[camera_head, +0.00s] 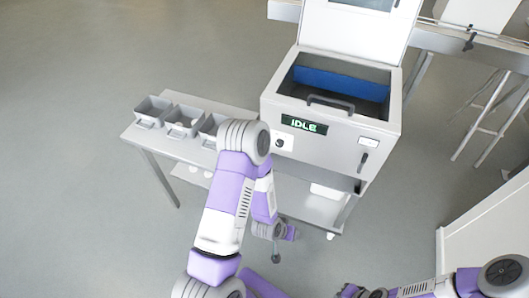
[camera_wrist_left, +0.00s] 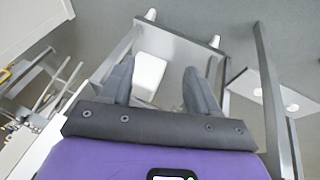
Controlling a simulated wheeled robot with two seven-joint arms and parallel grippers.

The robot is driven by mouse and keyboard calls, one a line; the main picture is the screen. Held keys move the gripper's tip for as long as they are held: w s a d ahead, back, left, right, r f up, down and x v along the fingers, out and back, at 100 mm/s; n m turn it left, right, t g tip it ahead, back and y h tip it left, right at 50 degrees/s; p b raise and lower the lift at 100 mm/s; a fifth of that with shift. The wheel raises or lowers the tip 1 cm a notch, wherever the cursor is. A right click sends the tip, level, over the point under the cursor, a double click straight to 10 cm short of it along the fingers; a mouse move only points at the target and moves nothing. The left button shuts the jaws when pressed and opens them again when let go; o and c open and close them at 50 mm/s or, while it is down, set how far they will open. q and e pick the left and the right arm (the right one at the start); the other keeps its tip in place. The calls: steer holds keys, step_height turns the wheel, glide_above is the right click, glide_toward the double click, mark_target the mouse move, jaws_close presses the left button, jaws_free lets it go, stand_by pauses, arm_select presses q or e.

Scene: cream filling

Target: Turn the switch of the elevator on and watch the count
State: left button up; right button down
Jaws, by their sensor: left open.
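A white and grey machine (camera_head: 326,150) stands with its lid raised. Its front display (camera_head: 304,124) reads "IDLE" in green. A small black round knob (camera_head: 279,143) sits on a white plate below the display's left end. A white fitting (camera_head: 368,142) is at the front's right; I cannot tell which is the elevator's switch. My left gripper (camera_head: 277,232) is below and in front of the machine, apart from it. In the left wrist view its two grey fingers (camera_wrist_left: 157,85) are open and empty. My right gripper (camera_head: 362,291) is at the bottom edge, partly cut off.
Several grey bins (camera_head: 184,120) stand on the table left of the machine, partly behind my left arm. A white box (camera_head: 326,191) lies on the lower shelf; it also shows in the left wrist view (camera_wrist_left: 149,74). A stool (camera_head: 485,118) stands at the right. Floor at left is clear.

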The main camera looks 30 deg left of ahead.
arm_select(q)
steer(key=w+a+r+t+y+b, duration=0.25)
steer(key=w+a+t+b, duration=0.2)
steer(key=w+a, duration=0.4)
steer(key=n+t+y+b, duration=0.1)
steer(key=t+y+b, duration=0.3)
steer(key=t, duration=0.4)
glide_toward(279, 145)
steer(key=w, duration=0.1)
steer(key=shift+h, duration=0.25)
steer(key=x, duration=0.7)
steer(key=shift+w+a, duration=0.15)
steer(key=shift+a, duration=0.15)
arm_select(e)
step_height(279, 145, down, 10)
arm_select(q)
steer(key=c, duration=1)
steer(key=shift+c, duration=0.2)
